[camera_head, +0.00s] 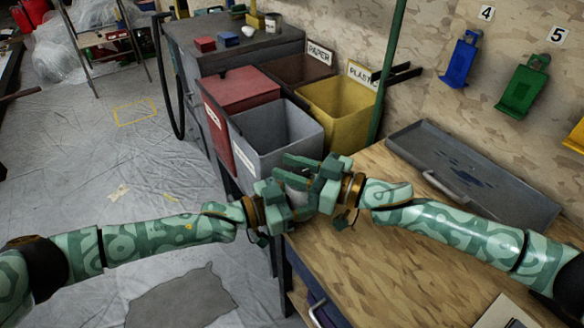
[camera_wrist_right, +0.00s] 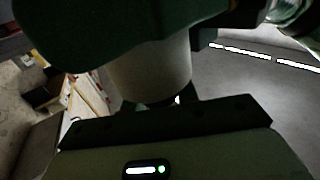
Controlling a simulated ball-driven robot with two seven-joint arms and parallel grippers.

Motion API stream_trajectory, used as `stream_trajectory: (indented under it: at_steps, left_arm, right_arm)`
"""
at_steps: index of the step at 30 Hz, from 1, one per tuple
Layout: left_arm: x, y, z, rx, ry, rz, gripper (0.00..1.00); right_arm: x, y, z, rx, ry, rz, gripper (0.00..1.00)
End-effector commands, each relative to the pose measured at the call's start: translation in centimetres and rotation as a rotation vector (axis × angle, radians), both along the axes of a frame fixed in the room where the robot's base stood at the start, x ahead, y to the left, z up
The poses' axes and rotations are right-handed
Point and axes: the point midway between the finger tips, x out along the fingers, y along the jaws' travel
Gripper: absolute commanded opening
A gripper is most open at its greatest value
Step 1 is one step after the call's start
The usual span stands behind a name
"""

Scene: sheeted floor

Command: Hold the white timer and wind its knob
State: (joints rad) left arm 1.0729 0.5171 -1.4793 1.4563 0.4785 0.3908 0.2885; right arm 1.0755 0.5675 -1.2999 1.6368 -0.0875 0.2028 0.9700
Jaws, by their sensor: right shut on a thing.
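The white timer (camera_head: 298,183) is a small pale cylinder, mostly hidden between my two grippers, above the left end of the wooden bench. In the right wrist view it is a plain, dim whitish cylinder (camera_wrist_right: 150,78) close to the camera. My right gripper (camera_head: 314,178) comes from the right and is shut on the timer. My left gripper (camera_head: 285,195) comes from the left and is right against the timer's near left side; its fingers overlap with the right ones, so I cannot tell its grip. The knob is not distinguishable.
A grey bin (camera_head: 277,137), a red bin (camera_head: 241,90) and a yellow bin (camera_head: 337,109) stand just behind the grippers. A grey metal tray (camera_head: 475,170) lies at the back of the wooden bench (camera_head: 390,265). The bench front is clear. A green post rises behind.

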Motion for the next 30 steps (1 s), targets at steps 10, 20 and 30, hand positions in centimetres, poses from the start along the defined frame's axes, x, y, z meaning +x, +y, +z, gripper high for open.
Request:
stream_trajectory:
  at_steps: [10,20,30]
  left_arm:
    - [-0.14,-0.09,-0.09,-0.001,0.003,-0.003,0.28]
    - [-0.15,-0.10,-0.09,0.000,0.002,-0.003,0.28]
    - [-0.12,-0.07,-0.10,0.000,0.002,-0.002,0.28]
  right_arm:
    - [0.38,-0.20,0.07,0.006,0.004,-0.303,0.07]
    - [0.59,-0.46,0.06,-0.001,0.001,-0.341,0.07]
    - [0.58,-0.45,0.02,-0.001,0.001,-0.340,0.52]
